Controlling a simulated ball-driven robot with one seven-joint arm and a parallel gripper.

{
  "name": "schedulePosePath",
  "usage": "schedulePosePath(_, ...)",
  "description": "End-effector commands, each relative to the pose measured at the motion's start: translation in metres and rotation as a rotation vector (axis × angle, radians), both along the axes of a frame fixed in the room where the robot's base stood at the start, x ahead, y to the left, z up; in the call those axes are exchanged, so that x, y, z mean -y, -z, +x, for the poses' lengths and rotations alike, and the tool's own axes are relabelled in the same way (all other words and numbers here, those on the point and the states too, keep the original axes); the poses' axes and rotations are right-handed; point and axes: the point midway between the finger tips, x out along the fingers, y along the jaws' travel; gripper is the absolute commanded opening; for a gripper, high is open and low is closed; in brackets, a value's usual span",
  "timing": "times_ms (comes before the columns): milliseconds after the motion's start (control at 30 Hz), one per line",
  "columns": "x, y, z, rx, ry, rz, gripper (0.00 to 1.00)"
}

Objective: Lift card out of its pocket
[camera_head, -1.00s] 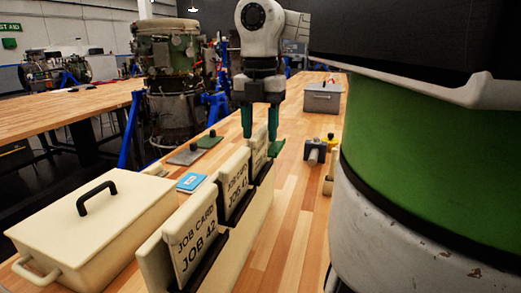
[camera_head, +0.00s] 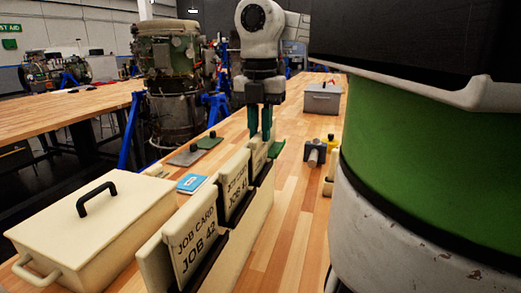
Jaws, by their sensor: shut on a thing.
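A cream card rack (camera_head: 247,240) with dark pockets stands on the wooden bench. The nearest card (camera_head: 191,238) reads "JOB CARD JOB 42" and sits in its pocket. A middle card (camera_head: 235,185) with smaller lettering sits behind it. The far card (camera_head: 258,158) is in the farthest pocket, partly hidden by my fingers. My gripper (camera_head: 260,138) points down with green fingers and is shut on the top of the far card. The card's lower part is still in the pocket.
A cream lidded box (camera_head: 95,229) with a black handle stands at left. A blue booklet (camera_head: 192,183) lies beside the rack. A grey toolbox (camera_head: 322,98) is farther back. A large green and grey drum (camera_head: 430,190) blocks the right.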

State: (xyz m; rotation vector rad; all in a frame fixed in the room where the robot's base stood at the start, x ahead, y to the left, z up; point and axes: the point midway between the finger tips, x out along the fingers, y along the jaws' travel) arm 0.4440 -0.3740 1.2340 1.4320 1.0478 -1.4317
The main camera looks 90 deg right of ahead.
Motion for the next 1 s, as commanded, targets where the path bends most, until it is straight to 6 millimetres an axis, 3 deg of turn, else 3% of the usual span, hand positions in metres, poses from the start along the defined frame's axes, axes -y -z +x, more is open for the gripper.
schedulePosePath(1000, 0.0, -0.016, 0.0, 0.0, 0.0, -0.001, 0.0)
